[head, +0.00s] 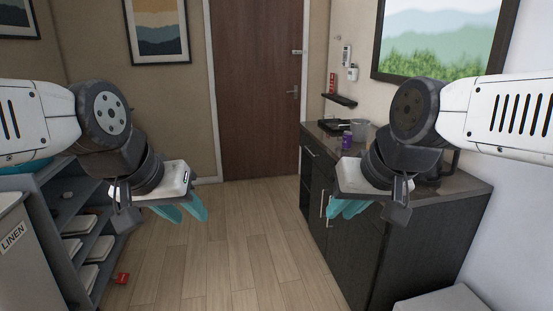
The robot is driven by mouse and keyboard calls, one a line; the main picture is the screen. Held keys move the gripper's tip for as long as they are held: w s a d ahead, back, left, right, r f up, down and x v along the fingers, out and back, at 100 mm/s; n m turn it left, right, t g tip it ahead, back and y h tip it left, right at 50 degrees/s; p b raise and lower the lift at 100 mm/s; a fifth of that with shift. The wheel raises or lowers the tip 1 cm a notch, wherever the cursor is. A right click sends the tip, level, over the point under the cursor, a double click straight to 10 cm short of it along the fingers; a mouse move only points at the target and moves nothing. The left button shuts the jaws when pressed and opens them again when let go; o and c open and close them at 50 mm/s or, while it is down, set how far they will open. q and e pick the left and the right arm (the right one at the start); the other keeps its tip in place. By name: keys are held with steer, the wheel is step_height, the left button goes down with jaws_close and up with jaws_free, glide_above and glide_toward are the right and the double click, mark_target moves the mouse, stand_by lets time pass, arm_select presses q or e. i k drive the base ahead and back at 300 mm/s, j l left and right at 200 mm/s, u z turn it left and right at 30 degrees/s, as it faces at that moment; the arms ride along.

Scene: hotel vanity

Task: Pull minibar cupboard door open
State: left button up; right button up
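The dark vanity cabinet (375,250) stands along the right wall, with a glossy countertop (463,187). A cupboard door with a vertical metal handle (323,203) is on its front and looks shut; my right gripper partly hides the front. I cannot tell for sure which door is the minibar's. My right gripper (348,208), with teal fingers, hangs in front of the cabinet, to the right of that handle in the picture and apart from it as far as I can see. My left gripper (183,210) hangs over the floor at left. The finger gaps are unclear on both.
A grey shelf cart (55,215) with folded white items and a bin marked LINEN (15,250) stand at left. A red object (122,278) is near the cart's base. A purple item (347,140) and bucket (359,130) are on the countertop. The middle floor (240,250) is clear.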

mark_target(321, 188)
steer(key=i+z, duration=0.1)
steer(key=i, duration=0.85)
steer(key=i+j+z, duration=0.1)
steer(key=i, duration=0.85)
steer(key=i+l+z, duration=0.15)
steer(key=i, duration=0.45)
